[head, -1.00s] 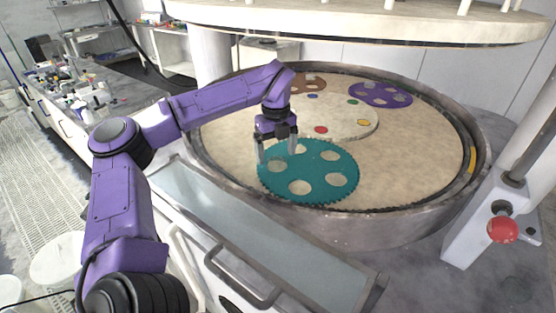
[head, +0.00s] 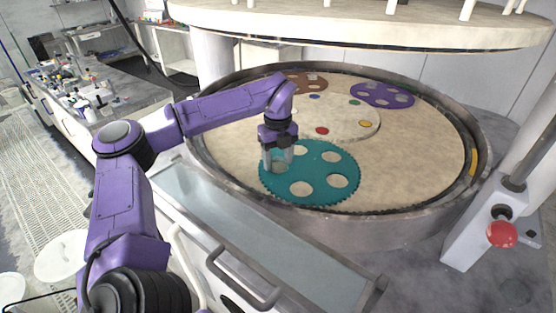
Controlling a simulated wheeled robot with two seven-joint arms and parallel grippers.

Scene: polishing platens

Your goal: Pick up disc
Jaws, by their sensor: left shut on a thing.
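A teal toothed carrier (head: 320,192) with several round holes lies on the front of the beige platen. My left gripper (head: 278,165) points down at the carrier's left hole. Its fingers are close together and shut on the disc at that hole. The disc is small and mostly hidden by the fingers, so its edges are hard to make out. I cannot tell whether it is clear of the platen. My right gripper is not in view.
A brown carrier (head: 313,82) and a purple carrier (head: 369,97) lie farther back. A central plate (head: 345,118) bears coloured spots. A raised metal rim (head: 330,225) surrounds the platen, and an upper plate (head: 350,28) hangs above. A red knob (head: 502,234) is at right.

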